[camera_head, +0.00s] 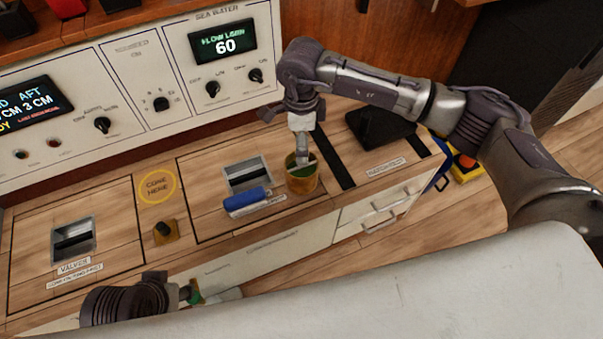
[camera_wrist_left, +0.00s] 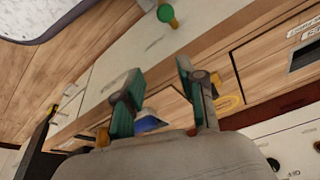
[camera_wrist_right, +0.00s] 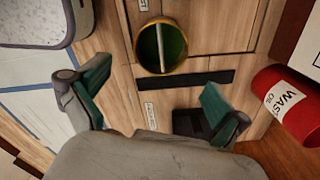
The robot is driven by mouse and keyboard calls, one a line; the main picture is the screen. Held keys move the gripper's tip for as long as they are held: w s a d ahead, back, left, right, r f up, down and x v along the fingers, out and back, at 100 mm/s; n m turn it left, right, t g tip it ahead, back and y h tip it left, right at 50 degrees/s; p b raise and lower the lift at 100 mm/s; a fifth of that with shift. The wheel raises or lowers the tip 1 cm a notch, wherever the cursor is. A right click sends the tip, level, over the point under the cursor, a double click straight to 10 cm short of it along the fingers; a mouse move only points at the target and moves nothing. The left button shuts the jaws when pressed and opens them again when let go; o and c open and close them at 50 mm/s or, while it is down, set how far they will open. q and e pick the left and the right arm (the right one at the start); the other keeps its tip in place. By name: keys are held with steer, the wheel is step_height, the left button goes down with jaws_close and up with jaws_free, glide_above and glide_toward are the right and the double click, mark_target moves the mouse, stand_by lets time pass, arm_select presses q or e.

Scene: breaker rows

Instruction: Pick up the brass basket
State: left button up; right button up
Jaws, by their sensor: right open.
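The brass basket (camera_head: 302,180) is a small round brass cup with a green inside. It stands on the wooden console top, right of a blue cylinder. In the right wrist view the basket (camera_wrist_right: 139,49) shows from above, with a thin handle bar across its mouth. My right gripper (camera_wrist_right: 155,92) is open and empty, its fingers apart and the basket beyond them. In the head view the right gripper (camera_head: 303,152) hangs just over the basket; contact cannot be told. My left gripper (camera_wrist_left: 158,68) is open and empty near the console front, mostly hidden in the head view.
The blue cylinder (camera_head: 248,202) lies beside a square recess (camera_head: 247,172). A black block (camera_head: 380,127) sits to the right. A red waste oil container (camera_wrist_right: 285,105) is at the right wrist view's right. A green knob (camera_wrist_left: 167,14) is near my left gripper.

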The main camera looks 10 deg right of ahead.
mark_target(301, 167)
step_height(301, 167, down, 6)
steer(key=shift+r+b, duration=0.15)
steer(key=shift+b, duration=0.35)
steer(key=shift+f, duration=0.9)
step_height(301, 167, down, 5)
steer(key=shift+w+f+b, duration=0.1)
steer(key=shift+f+b, duration=0.1)
steer(key=shift+b, duration=0.75)
steer(key=shift+f, duration=0.15)
arm_select(q)
steer(key=w+d+r+t+h, duration=0.1)
steer(key=w+d+r+t, duration=0.2)
steer(key=w+t, duration=0.3)
steer(key=w, duration=0.4)
steer(key=shift+h, duration=0.3)
steer(key=shift+d, duration=0.1)
arm_select(e)
steer(key=shift+c, duration=0.3)
steer(key=c, duration=1.1)
steer(key=shift+c, duration=0.2)
steer(key=shift+r, duration=0.2)
